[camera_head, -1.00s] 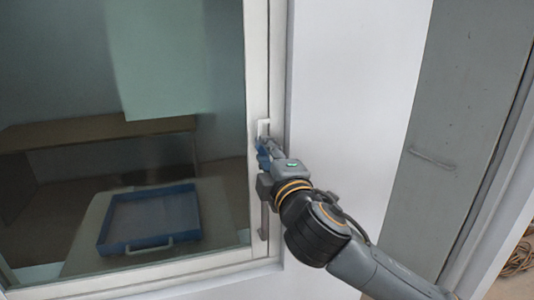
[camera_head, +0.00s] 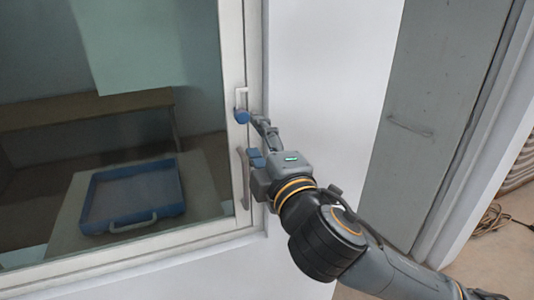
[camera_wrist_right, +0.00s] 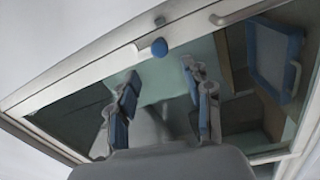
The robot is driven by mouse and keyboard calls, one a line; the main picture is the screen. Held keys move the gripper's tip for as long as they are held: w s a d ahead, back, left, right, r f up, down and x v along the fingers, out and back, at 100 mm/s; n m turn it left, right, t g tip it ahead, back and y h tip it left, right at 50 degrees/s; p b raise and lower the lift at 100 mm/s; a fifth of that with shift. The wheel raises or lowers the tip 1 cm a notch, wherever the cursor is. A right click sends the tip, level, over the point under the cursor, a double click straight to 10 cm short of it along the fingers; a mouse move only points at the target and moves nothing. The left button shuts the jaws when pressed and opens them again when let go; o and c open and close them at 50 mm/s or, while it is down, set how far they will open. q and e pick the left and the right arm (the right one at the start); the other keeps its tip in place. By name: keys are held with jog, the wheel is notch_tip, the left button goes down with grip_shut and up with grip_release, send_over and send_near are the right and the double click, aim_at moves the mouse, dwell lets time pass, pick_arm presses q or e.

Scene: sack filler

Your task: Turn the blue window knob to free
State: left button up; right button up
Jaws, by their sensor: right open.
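The blue window knob (camera_head: 242,116) sits on the white window frame, at the lower end of a small white plate (camera_head: 241,95). In the right wrist view the knob (camera_wrist_right: 159,47) shows as a round blue cap, beyond the fingertips and roughly between them. My right gripper (camera_head: 257,138) is open and empty, just right of and below the knob, apart from it. Its two fingers with blue pads show spread in the right wrist view (camera_wrist_right: 160,80). My left gripper is not in view.
A long grey handle (camera_head: 243,182) hangs on the frame below the knob, close to my right gripper. Behind the glass a blue tray (camera_head: 99,198) lies on a pale surface. A grey door (camera_head: 420,80) stands right of the white wall (camera_head: 325,60).

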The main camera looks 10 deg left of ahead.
jog(key=shift+v, duration=2.25)
